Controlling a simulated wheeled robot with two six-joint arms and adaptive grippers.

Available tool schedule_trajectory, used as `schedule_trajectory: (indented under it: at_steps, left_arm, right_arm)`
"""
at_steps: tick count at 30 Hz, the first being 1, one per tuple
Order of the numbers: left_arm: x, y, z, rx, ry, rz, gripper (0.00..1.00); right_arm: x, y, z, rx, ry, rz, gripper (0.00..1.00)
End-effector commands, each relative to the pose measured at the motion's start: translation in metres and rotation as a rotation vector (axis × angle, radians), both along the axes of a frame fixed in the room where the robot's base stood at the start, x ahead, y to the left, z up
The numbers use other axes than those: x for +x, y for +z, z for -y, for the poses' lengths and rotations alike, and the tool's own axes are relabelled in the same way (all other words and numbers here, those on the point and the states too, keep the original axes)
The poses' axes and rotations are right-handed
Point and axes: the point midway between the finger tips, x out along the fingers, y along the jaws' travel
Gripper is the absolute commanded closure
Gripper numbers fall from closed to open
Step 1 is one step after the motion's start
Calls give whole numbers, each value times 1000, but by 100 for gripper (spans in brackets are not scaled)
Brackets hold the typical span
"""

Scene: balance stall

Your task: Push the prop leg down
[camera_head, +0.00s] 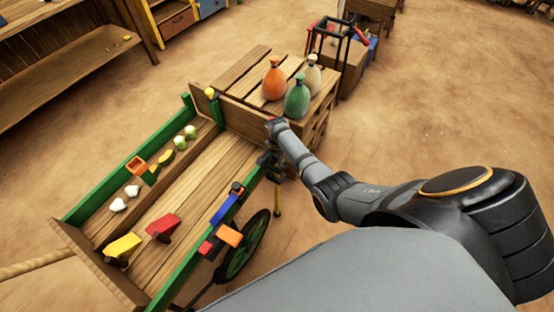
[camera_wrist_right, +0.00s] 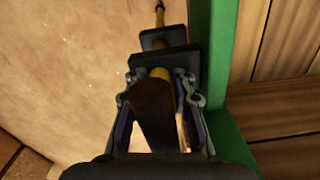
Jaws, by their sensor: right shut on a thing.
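The prop leg is a thin yellow rod (camera_head: 277,197) hanging below the green side rail of the wooden cart (camera_head: 175,200), with a dark tip at its lower end. In the right wrist view the yellow leg (camera_wrist_right: 160,18) runs through dark brackets beside the green rail. My right gripper (camera_head: 270,165) is at the cart's outer side, above the leg. In the wrist view my right gripper (camera_wrist_right: 158,105) is shut around a dark brown grip (camera_wrist_right: 152,105) in line with the top of the leg. I cannot tell whether the tip touches the ground. My left gripper is not in view.
A wooden crate (camera_head: 235,75) with orange, green and cream sacks stands beside the cart's far end. Coloured blocks and small produce lie in the cart. A dark-rimmed wheel (camera_head: 245,248) is at its near side. Sandy ground (camera_head: 420,110) at right is clear.

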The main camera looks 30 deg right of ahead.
Motion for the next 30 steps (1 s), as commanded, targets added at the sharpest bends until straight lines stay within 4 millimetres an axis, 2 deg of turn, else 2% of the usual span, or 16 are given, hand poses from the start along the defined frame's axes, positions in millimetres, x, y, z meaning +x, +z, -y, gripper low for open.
schedule_trajectory:
  at_steps: [1,3,15,16,20,30]
  left_arm:
    - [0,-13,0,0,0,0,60]
    - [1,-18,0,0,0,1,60]
    - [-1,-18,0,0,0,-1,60]
    - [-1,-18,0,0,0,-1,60]
    - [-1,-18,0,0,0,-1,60]
    - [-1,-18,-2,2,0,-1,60]
  right_arm:
    - [-1,-17,0,0,0,-4,100]
    - [0,-25,0,0,0,-2,100]
    - [-2,-29,0,1,0,-3,100]
    - [-2,-29,0,1,0,-4,72]
    - [-1,-28,0,0,-1,-2,54]
    - [0,-25,0,0,-1,1,53]
